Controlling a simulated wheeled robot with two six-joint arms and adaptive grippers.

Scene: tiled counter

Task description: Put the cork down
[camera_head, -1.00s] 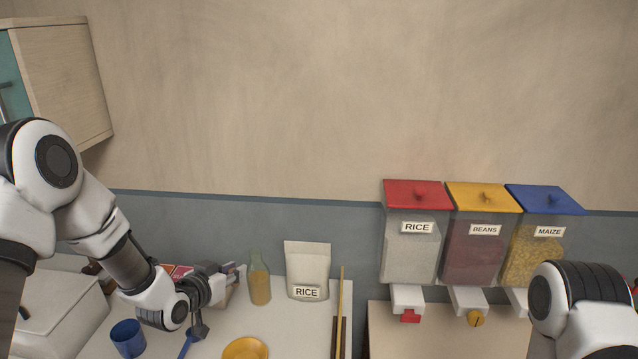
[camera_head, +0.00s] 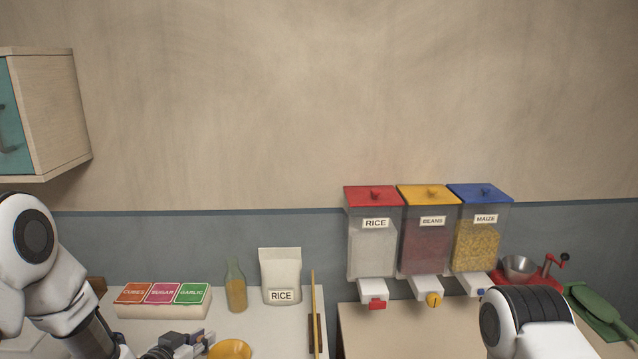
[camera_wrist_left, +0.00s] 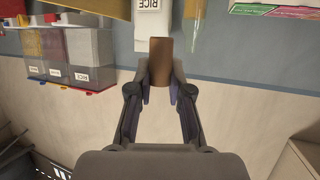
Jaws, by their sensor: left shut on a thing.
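The brown cork (camera_wrist_left: 160,62) is held between the fingertips of my left gripper (camera_wrist_left: 161,84) in the left wrist view. In the head view, my left gripper (camera_head: 184,345) is low, at the bottom edge of the picture, in front of the spice box and left of the yellow dish. The cork cannot be made out clearly there. A glass bottle (camera_head: 236,290) with yellow contents stands upright on the white counter (camera_head: 275,328), behind the gripper. My right arm shows at the lower right, but its gripper is out of view.
A spice box (camera_head: 162,311) with orange, pink and green lids stands at the left. A rice bag (camera_head: 281,270) stands right of the bottle. The yellow dish (camera_head: 230,350) is close to the gripper. Wall dispensers (camera_head: 425,240) hang at the right. A teal-and-wood cabinet (camera_head: 50,115) is upper left.

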